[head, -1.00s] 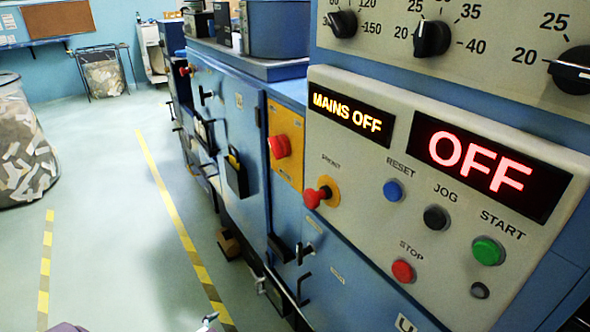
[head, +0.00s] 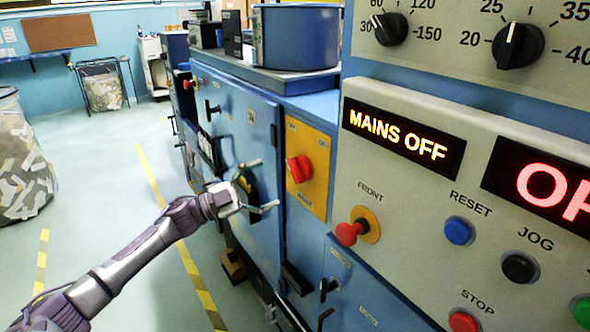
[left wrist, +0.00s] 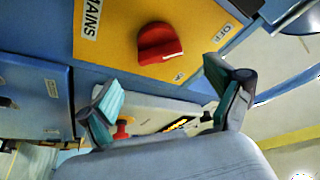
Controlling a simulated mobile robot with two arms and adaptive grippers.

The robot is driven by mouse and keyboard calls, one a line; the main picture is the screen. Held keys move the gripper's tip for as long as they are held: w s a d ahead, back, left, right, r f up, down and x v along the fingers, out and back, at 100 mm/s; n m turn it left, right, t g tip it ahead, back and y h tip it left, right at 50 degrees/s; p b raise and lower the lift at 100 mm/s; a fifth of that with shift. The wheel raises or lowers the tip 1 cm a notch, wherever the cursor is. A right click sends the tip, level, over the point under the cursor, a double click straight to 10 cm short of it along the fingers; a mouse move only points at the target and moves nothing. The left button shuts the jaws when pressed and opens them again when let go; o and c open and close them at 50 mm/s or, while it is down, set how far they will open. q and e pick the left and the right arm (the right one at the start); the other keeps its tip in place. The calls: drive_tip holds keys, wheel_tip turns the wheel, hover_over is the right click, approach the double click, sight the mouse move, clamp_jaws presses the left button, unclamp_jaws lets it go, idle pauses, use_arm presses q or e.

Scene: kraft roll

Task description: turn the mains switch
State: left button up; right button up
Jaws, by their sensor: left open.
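The mains switch (head: 299,169) is a red rotary handle on a yellow plate (head: 318,208) on the blue cabinet, left of the grey control panel. It also shows in the left wrist view (left wrist: 158,44), where the plate reads MAINS and OFF. My left gripper (head: 268,184) is open and empty, a little left of the switch and apart from it. In the left wrist view its spread fingers (left wrist: 168,92) lie below the switch. The amber display (head: 398,138) reads MAINS OFF. My right gripper is not in view.
A red FRONT mushroom button (head: 350,233) sticks out of the control panel (head: 410,195) right of the switch. Blue, black, red and green buttons are farther right. A blue pot-like housing (head: 296,37) stands on the cabinet. The floor at left is clear up to a scrap-filled bin (head: 22,165).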

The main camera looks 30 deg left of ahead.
sight(295, 169)
use_arm(q)
drive_tip(key=p+x, duration=0.1)
drive_tip(key=x, duration=0.6)
drive_tip(key=shift+w+d, duration=0.15)
drive_tip(key=shift+w, duration=0.1)
drive_tip(key=c, duration=1.1)
